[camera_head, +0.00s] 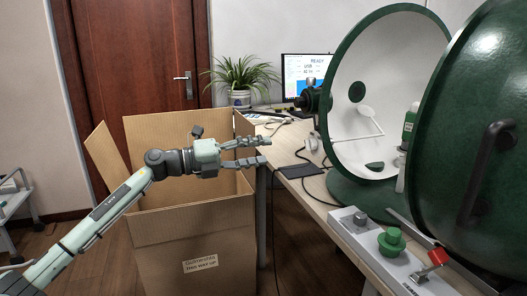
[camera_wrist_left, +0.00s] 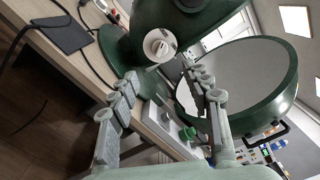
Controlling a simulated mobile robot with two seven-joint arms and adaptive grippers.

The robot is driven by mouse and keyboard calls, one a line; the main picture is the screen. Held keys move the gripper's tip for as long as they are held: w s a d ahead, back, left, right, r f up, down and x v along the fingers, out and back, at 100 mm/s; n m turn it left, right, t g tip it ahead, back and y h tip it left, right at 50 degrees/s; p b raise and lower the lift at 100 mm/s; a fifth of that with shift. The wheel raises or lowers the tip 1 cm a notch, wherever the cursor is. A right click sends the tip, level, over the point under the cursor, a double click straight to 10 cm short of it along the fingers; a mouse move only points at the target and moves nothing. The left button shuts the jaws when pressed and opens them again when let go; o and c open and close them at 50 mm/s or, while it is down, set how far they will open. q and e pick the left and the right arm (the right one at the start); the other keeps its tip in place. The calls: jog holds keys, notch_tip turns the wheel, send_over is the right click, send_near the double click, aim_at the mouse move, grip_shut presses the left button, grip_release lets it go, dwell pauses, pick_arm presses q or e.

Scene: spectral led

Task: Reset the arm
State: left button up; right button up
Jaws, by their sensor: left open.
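My left arm (camera_head: 92,222) reaches in from the lower left in the head view. Its gripper (camera_head: 268,151) is open and empty, held in the air over the open cardboard box (camera_head: 190,240) and pointing right toward the table. In the left wrist view the two fingers (camera_wrist_left: 165,105) are spread apart, with the green sphere equipment and the control panel beyond them. Nothing is between the fingertips that I can tell is held. My right gripper is not in view.
The table (camera_head: 308,190) carries an open green sphere with a white inside (camera_head: 350,125), its dark green lid half (camera_head: 480,120), and a control panel (camera_head: 375,245) with a green knob and red switch. A monitor (camera_head: 300,70), plant (camera_head: 240,78) and door (camera_head: 140,80) stand behind.

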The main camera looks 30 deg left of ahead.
pick_arm(q)
jog(key=s+a+f+n+y, duration=0.25)
jog(key=f+n+y, duration=0.45)
jog(key=f+n, duration=0.7)
jog(key=s+a+f+n+y, duration=0.1)
jog(key=s+f+n+y, duration=0.3)
jog(key=f+n+y, duration=0.95)
jog(key=s+d+f+g+h, duration=0.4)
jog(key=s+d+f+g, duration=0.1)
jog(key=s+f, duration=0.7)
jog(key=s+d+f+n+g+h, duration=0.1)
jog(key=s+d+f+g+h, duration=0.3)
jog(key=s+d+f, duration=0.4)
jog(key=s+f+g, duration=0.1)
jog(key=s+f, duration=0.2)
jog(key=f, duration=0.2)
jog(key=shift+s+d+g, duration=0.2)
jog(key=shift+s+g, duration=0.15)
jog(key=shift+g, duration=0.05)
jog(key=shift+n, duration=0.25)
